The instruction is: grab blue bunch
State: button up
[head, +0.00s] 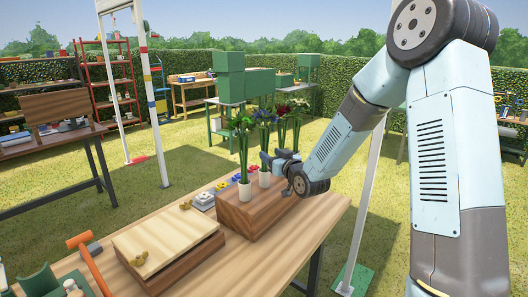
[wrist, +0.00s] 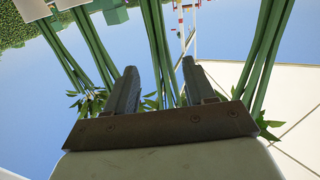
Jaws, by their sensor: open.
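Several flower bunches stand upright in white vases on a wooden box (head: 245,215). A bunch with bluish-purple blooms (head: 265,115) is second from the left, its green stems rising from a white vase (head: 265,179). My gripper (head: 272,160) is beside these stems, just above the vase. In the wrist view my gripper (wrist: 160,75) is open, with green stems (wrist: 158,45) showing between its two fingers. Whether they are inside the jaws or beyond them I cannot tell. The blooms are out of the wrist view.
A neighbouring bunch (head: 241,130) stands close on the left, and red blooms (head: 282,110) stand behind on the right. A hinged wooden case (head: 165,250) and an orange-handled hammer (head: 90,262) lie on the table (head: 275,265). The table's right front is clear.

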aim_at(266, 149)
jog(key=shift+r+x, duration=0.15)
jog(key=shift+x, duration=1.2)
jog(key=shift+r+x, duration=0.2)
jog(key=shift+x, duration=1.2)
grip_shut()
